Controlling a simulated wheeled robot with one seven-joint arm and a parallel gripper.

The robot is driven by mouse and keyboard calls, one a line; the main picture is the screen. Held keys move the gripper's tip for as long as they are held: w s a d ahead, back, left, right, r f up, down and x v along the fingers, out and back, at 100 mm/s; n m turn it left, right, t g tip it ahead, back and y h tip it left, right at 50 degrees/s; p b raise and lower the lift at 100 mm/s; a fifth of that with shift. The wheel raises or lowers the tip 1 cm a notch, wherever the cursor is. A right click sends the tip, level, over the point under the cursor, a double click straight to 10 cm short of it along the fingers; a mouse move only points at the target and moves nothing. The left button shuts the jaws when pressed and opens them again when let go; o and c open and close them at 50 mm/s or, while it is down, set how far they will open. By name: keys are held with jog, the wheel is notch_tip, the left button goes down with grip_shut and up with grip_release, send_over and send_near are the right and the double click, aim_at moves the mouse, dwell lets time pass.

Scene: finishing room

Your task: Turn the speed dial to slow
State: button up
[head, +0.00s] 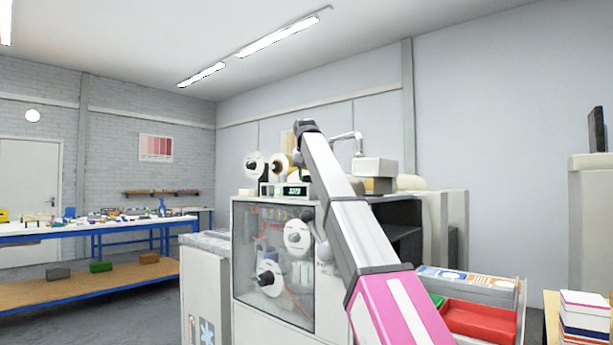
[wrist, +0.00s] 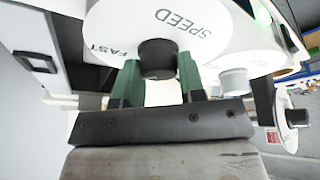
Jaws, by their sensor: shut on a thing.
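The speed dial (wrist: 215,40) is a large white disc at the top of the wrist view. It bears the words SPEED and FAST; no word for slow shows. Its dark round knob (wrist: 158,57) stands out from the middle. My gripper (wrist: 159,76) has its two green fingers on either side of this knob and is shut on it. Which mark the knob points to cannot be made out. In the head view my arm hides my gripper, and I cannot tell which of the dials there is the speed dial.
A green display (head: 294,190) stands on top. A red tray (head: 480,320) is at right, a blue-framed workbench (head: 95,228) at left. Grey floor is free between bench and machine.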

jog(key=n+y, duration=0.1)
jog(key=n, duration=0.3)
jog(key=shift+d+n+y, duration=0.15)
jog(key=shift+n+y, duration=0.15)
jog(key=shift+y, duration=0.1)
jog(key=n+g+y, duration=0.1)
jog(key=n, duration=0.2)
jog(key=shift+n, duration=0.4)
jog(key=n+g+y, duration=0.1)
jog(key=n, duration=0.3)
jog(key=shift+w, duration=0.1)
jog(key=shift+n+g+y, duration=0.5)
jog(key=shift+n+g, duration=0.4)
jog(key=shift+n, duration=1.1)
jog(key=o, duration=0.9)
